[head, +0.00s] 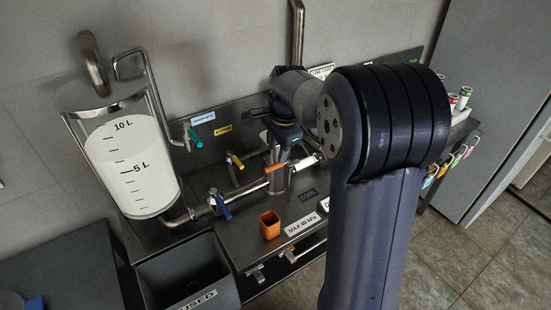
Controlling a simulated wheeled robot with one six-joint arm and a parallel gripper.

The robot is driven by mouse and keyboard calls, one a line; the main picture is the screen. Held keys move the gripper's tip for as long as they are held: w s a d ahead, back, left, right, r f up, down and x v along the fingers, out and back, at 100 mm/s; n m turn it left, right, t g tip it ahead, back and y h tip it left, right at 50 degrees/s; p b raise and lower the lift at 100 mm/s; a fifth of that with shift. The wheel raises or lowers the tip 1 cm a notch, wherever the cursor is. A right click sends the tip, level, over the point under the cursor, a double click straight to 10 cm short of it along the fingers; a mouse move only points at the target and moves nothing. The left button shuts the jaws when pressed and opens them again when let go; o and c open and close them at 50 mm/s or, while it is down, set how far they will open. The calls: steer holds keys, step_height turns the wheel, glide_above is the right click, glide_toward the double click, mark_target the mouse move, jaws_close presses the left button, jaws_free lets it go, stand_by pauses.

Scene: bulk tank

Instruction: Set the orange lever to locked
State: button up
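The orange lever (275,168) shows as a small orange piece on top of a short metal cylinder (278,182) along the steel pipework, at the middle of the head view. A dark label (308,195) that seems to read "LOCK" lies just right of and below it. My gripper (284,142) is dark and sits just above the orange lever, partly hidden by my own arm. I cannot tell whether it touches the lever, nor see its fingers clearly. How far the lever is turned is also unclear.
A glass tank (131,165) of pale liquid stands at left. Teal (195,139), yellow (237,161) and blue (223,207) valve handles are close by. A grey "USED" bin (187,275) is in front. My arm covers the right side.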

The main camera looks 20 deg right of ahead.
mark_target(275, 166)
steer(key=f, duration=0.4)
steer(key=w+f, duration=0.1)
steer(key=f, duration=0.1)
steer(key=shift+a, duration=0.2)
steer(key=shift+c, duration=0.3)
steer(key=shift+r, duration=0.1)
jaws_close()
